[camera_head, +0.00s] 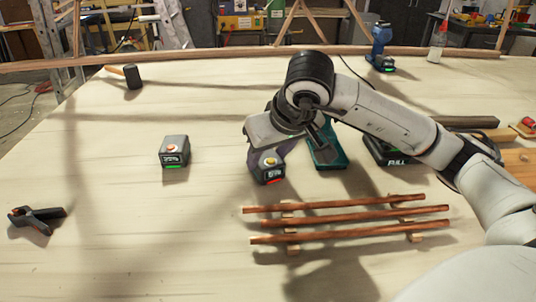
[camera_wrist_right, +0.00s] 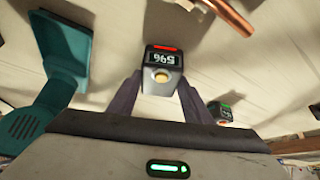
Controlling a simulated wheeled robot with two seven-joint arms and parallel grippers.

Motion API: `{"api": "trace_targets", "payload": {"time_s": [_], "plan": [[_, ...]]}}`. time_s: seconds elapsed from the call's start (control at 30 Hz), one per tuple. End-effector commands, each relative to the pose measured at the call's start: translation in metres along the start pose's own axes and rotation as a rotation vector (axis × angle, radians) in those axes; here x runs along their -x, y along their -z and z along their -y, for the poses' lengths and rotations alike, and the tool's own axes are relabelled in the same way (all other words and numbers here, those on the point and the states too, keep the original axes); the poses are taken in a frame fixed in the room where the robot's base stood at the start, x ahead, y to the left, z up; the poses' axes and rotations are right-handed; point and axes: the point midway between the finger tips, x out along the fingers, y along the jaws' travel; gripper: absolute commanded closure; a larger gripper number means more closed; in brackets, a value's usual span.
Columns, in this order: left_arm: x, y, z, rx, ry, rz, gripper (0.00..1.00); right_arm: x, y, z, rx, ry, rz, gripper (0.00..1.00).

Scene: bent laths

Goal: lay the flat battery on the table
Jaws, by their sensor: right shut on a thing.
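The flat battery (camera_head: 268,170) is a dark grey block with a red light and a low percentage on its display. My right gripper (camera_head: 266,152) is shut on it, reaching down over the middle of the table (camera_head: 110,190). In the right wrist view the flat battery (camera_wrist_right: 163,57) sits between the two fingers of the right gripper (camera_wrist_right: 160,88), its red strip facing away from the palm. I cannot tell whether its underside touches the table. My left gripper is not in view.
A battery with a green light (camera_head: 174,149) stands left of the held one. Brown laths (camera_head: 345,220) lie on small blocks in front. A teal tool (camera_head: 328,150) and a charger reading FULL (camera_head: 390,152) are right. A clamp (camera_head: 36,218) lies far left; a mallet (camera_head: 130,77) lies behind.

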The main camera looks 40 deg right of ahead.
Motion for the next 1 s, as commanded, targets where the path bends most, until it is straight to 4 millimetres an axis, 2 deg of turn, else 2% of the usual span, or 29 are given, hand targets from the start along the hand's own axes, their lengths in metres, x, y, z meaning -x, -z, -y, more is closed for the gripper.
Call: {"api": "trace_targets", "payload": {"time_s": [0.1, 0.13, 0.2, 0.23, 0.5, 0.63, 0.77, 1.0], "plan": [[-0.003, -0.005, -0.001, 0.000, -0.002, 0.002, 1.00, -0.004, -0.002, 0.000, 0.000, 0.000, -0.003, 0.88], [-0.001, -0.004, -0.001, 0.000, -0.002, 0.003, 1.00, -0.003, -0.002, 0.000, 0.000, -0.001, 0.001, 0.50], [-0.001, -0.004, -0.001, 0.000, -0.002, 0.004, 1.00, -0.003, -0.002, 0.000, 0.000, 0.000, 0.001, 0.38], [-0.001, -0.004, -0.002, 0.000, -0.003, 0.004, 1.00, -0.003, -0.002, 0.000, 0.000, 0.000, 0.001, 0.36], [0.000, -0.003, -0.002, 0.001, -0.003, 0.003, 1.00, -0.002, -0.001, 0.000, 0.000, 0.000, 0.001, 0.36], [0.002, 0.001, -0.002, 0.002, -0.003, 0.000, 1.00, 0.005, 0.001, 0.000, 0.000, 0.001, -0.002, 0.36], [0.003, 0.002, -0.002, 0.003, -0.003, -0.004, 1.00, 0.028, 0.003, 0.000, 0.000, 0.000, -0.007, 0.36], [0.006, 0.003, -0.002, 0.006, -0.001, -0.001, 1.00, 0.082, 0.003, 0.000, 0.000, 0.001, -0.006, 0.36]]}}
